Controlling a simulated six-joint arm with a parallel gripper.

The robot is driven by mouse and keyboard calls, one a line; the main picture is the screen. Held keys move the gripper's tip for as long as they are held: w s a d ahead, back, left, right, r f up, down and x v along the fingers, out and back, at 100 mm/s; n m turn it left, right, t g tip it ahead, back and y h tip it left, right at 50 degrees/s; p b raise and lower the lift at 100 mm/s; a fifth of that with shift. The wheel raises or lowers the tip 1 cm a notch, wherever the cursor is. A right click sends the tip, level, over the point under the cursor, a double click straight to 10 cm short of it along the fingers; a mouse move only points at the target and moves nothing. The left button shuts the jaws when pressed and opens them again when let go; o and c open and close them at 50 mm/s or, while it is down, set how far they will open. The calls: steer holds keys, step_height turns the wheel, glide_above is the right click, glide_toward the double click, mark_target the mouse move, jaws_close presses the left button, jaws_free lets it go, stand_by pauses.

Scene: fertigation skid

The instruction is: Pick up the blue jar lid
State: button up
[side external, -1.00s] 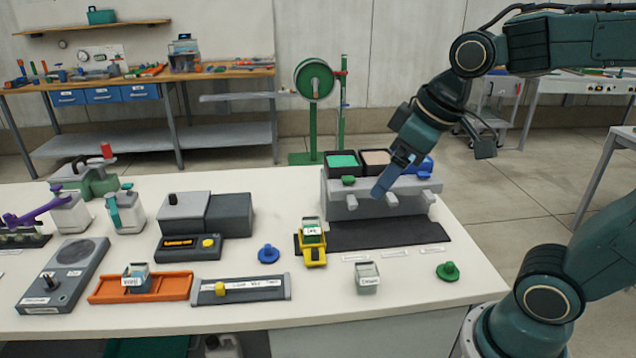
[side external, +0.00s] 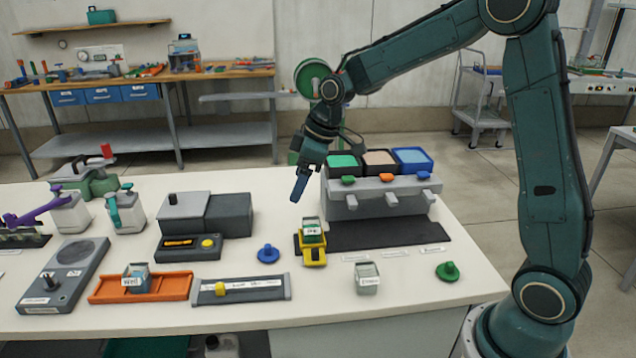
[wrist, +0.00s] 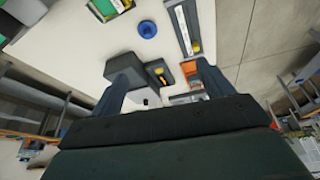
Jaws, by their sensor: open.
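The blue jar lid (side external: 268,254) is a small round disc with a knob on top, lying on the white table between the dark grey box unit and the yellow holder. It also shows in the wrist view (wrist: 147,29) near the top, beyond the fingers. My gripper (side external: 298,200) hangs above the table, to the right of the lid and well above it, pointing down. Its two fingers show apart in the wrist view (wrist: 160,78) with nothing held between them.
The yellow holder with a jar (side external: 312,244) stands just right of the lid. The grey box unit (side external: 205,215) is behind left, and a grey slide tray (side external: 240,289) lies in front. A green lid (side external: 447,271) sits far right. Bare tabletop surrounds the blue lid.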

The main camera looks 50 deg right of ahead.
steer(key=n+y, duration=0.1)
steer(key=n, duration=0.1)
glide_toward(268, 245)
step_height(268, 245, up, 3)
steer(key=d, duration=0.1)
steer(key=shift+s+r, duration=0.1)
steer(key=shift+s, duration=0.2)
steer(key=shift+x, duration=4.25)
steer(key=shift+s+a, duration=0.1)
steer(key=shift+s, duration=0.05)
steer(key=shift+x, duration=2.6)
steer(key=shift+s, duration=0.1)
steer(key=c, duration=1.1)
